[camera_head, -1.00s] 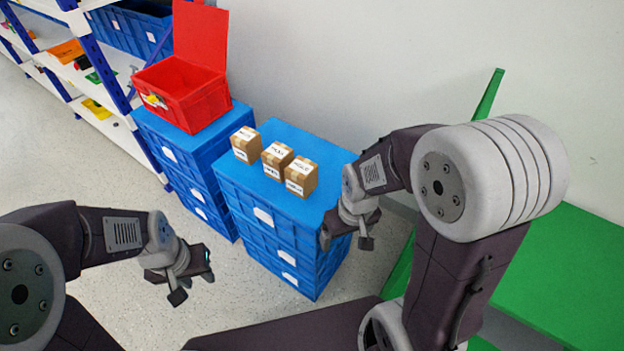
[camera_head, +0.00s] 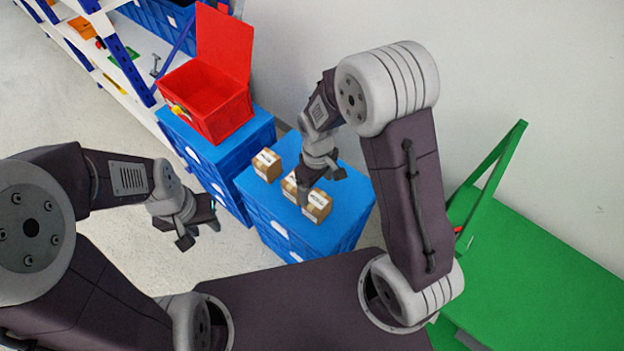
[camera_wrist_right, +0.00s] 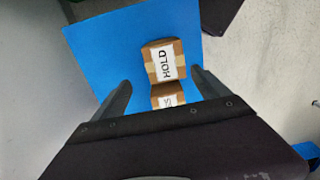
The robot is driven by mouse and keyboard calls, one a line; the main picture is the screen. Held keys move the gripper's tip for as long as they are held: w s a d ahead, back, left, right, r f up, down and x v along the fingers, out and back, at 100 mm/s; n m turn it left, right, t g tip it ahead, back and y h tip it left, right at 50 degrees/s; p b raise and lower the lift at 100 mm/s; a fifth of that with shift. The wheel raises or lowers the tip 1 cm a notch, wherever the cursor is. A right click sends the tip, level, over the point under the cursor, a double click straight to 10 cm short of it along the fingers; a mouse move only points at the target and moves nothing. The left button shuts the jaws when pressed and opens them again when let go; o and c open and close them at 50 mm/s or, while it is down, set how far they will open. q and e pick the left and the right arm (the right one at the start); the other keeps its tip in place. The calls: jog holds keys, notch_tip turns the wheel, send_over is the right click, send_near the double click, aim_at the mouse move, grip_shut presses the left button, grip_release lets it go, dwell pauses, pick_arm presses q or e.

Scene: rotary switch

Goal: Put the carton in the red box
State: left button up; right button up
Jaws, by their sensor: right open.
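Three brown cartons with white labels stand in a row on the blue crate stack: the left carton (camera_head: 265,165), the middle carton (camera_head: 290,187) and the right carton (camera_head: 317,206). My right gripper (camera_head: 321,186) is open above the middle and right cartons, partly hiding the middle one. In the right wrist view, a carton labelled "HOLD" (camera_wrist_right: 164,62) and part of a second carton (camera_wrist_right: 168,96) show between the open fingers (camera_wrist_right: 162,78). The red box (camera_head: 212,103) stands open, lid raised, on another blue stack. My left gripper (camera_head: 200,232) is open and empty, left of the cartons.
The blue crate stack (camera_head: 348,200) under the cartons has bare top around them. A second blue stack (camera_head: 258,128) carries the red box. White shelving (camera_head: 125,70) with blue posts is at the upper left. A green table (camera_head: 530,270) is at the right, beside the wall.

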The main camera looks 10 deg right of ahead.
aim_at(317, 198)
jog(key=shift+s+f+b, duration=0.45)
jog(key=shift+s+f, duration=0.45)
jog(key=shift+s, duration=0.1)
jog(key=f, duration=0.2)
jog(key=shift+w+f, duration=0.4)
jog(key=f, duration=0.2)
jog(key=s+f+b, duration=0.1)
jog(key=shift+f, duration=0.4)
jog(key=shift+w+f, duration=0.2)
jog(key=c, duration=1.8)
notch_tip(317, 198, up, 5)
jog(key=shift+f+p, duration=0.1)
jog(key=shift+p, duration=0.4)
jog(key=shift+c, duration=0.2)
pick_arm(q)
jog(key=shift+s+r+p, duration=0.4)
jog(key=shift+s+p, duration=0.25)
jog(key=shift+s, duration=0.05)
pick_arm(e)
jog(key=s+a+r, duration=0.4)
jog(key=s+r, duration=0.2)
jog(key=s, duration=0.5)
jog(key=shift+r, duration=0.2)
